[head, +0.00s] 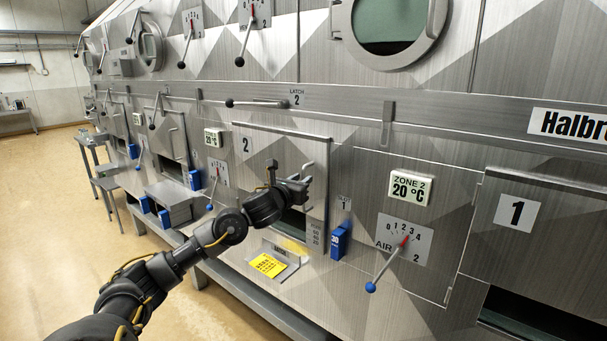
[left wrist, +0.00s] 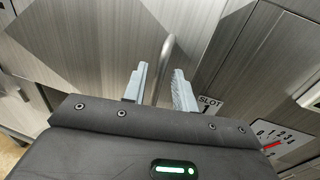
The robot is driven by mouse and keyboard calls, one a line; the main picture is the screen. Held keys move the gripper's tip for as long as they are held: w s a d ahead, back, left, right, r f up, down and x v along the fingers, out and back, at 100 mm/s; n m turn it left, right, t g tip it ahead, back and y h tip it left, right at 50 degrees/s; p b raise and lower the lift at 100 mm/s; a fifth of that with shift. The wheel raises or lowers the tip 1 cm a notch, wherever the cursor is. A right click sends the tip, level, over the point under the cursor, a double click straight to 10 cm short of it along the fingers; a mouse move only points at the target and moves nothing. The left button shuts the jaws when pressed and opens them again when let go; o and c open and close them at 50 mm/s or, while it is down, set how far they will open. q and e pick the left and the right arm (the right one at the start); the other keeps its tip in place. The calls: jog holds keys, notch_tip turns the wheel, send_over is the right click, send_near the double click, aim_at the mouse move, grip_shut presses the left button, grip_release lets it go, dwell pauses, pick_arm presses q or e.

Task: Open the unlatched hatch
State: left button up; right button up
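The hatch marked 2 (head: 262,150) is a grey metal panel in the middle of the head view, with a dark area showing at its lower part behind my gripper. The latch 2 lever (head: 258,103) above it lies about level. A bent metal bar handle (left wrist: 164,68) rises between the fingers of my left gripper (left wrist: 160,90) in the left wrist view. The fingers are apart, with a small gap on each side of the bar. In the head view my left gripper (head: 300,187) is in front of the hatch's right part and hides some of it. My right gripper is not in view.
The hatch marked 1 (head: 545,215) is at the right, with a dark opening below. A blue slot 1 box (head: 340,243) and the air lever with a blue knob (head: 371,287) are right of my gripper. A yellow label (head: 268,265) lies below. Floor (head: 60,200) is free at left.

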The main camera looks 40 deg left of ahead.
pick_arm(q)
jog(key=shift+x, duration=1.1)
grip_shut()
